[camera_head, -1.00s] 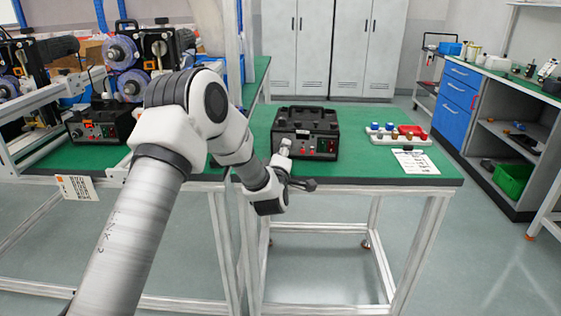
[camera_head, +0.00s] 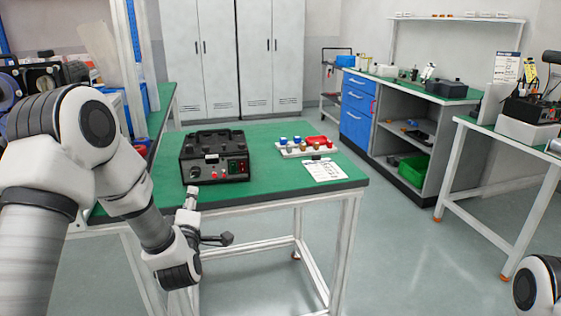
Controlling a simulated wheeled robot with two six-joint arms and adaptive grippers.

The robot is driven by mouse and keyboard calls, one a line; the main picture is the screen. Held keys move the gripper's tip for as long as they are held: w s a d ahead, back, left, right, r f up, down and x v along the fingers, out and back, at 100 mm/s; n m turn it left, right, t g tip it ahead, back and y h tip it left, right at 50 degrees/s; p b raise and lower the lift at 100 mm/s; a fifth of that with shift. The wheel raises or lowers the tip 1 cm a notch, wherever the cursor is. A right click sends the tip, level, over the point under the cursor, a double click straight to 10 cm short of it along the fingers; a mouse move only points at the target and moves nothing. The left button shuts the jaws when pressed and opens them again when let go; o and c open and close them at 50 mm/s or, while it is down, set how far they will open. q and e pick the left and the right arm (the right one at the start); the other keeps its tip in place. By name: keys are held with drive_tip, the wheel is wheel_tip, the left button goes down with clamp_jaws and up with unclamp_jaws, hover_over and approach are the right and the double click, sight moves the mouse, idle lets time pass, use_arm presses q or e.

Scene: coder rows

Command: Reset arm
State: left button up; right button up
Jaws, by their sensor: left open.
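My left arm comes in from the left, and its left gripper (camera_head: 210,217) is at the front edge of the green-topped table (camera_head: 258,194). Its two fingers are spread apart with nothing between them. A black coder device (camera_head: 213,168) with a red switch and several small knobs stands upright on the table, just beyond the gripper. The gripper appears apart from it. Part of my right arm (camera_head: 538,288) shows at the bottom right corner; its gripper is out of view.
A white tray (camera_head: 291,153) with blue caps and a red part lies right of the device, with a paper sheet (camera_head: 324,170) in front. Grey lockers (camera_head: 220,60) stand behind. A blue-drawer cabinet (camera_head: 355,108) and another table (camera_head: 500,128) stand right. Floor between the tables is clear.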

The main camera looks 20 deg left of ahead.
use_arm(q)
drive_tip(key=s+d+f+m+g+h, duration=0.25)
drive_tip(key=s+f, duration=0.35)
drive_tip(key=f, duration=0.5)
drive_tip(key=s+d+f+m+g+h, duration=0.2)
drive_tip(key=s+d+f+m+g, duration=0.15)
drive_tip(key=s+f, duration=0.45)
drive_tip(key=s+d+f+m+g+h, duration=0.2)
drive_tip(key=s+d+f+m+g, duration=0.15)
drive_tip(key=f, duration=0.95)
drive_tip(key=s+d+f+m+g+h, duration=0.1)
drive_tip(key=s+d+f+m+g, duration=0.25)
drive_tip(key=s, duration=0.55)
drive_tip(key=s+d+f+m+g+h, duration=0.1)
drive_tip(key=s+d+f+m+g, duration=0.2)
drive_tip(key=s, duration=0.5)
wheel_tip(320, 180, up, 15)
drive_tip(key=s+a+m+p, duration=0.1)
drive_tip(key=m+p, duration=0.1)
drive_tip(key=p, duration=1.2)
drive_tip(key=shift+s+a+r+m+g, duration=0.2)
drive_tip(key=shift+s+m+g, duration=0.1)
drive_tip(key=shift+g, duration=0.1)
